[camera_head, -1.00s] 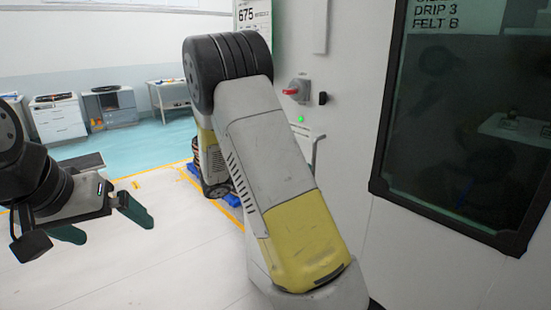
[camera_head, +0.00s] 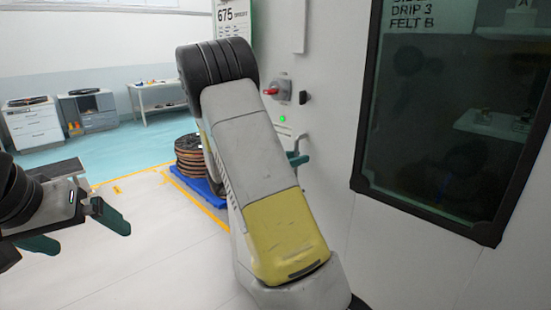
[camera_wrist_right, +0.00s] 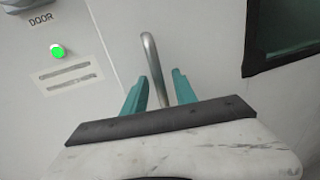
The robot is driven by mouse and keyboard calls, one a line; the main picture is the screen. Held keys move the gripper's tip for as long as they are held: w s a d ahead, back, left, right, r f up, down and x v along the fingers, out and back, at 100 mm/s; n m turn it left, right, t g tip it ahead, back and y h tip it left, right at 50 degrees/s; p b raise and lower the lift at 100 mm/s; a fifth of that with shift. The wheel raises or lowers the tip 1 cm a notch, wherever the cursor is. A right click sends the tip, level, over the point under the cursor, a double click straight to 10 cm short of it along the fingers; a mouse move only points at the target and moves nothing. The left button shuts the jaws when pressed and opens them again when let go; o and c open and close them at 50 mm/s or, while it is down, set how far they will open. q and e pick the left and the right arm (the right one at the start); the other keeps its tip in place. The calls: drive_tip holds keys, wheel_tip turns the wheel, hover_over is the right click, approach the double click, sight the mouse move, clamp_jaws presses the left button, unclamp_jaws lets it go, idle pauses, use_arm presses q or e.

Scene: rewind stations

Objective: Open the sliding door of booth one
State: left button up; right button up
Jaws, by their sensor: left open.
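The booth's pale front wall (camera_head: 340,230) carries a dark framed window (camera_head: 440,110) at right in the head view. A grey metal bar handle (camera_wrist_right: 151,65) stands on a pale panel in the right wrist view. My right gripper (camera_wrist_right: 159,82) is open, with its teal fingers on either side of this handle; a gap shows on the right finger's side. My left gripper (camera_head: 85,228) is open and empty at the far left, away from the wall.
A green light (camera_wrist_right: 57,51) sits under a "DOOR" label (camera_wrist_right: 41,19). A red-handled switch (camera_head: 278,90) is on the wall. A stack of reels (camera_head: 189,157) stands on a blue base (camera_head: 205,192) behind my right arm. The pale floor (camera_head: 140,260) at left is clear.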

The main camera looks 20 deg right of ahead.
clamp_jaws()
idle(1.3)
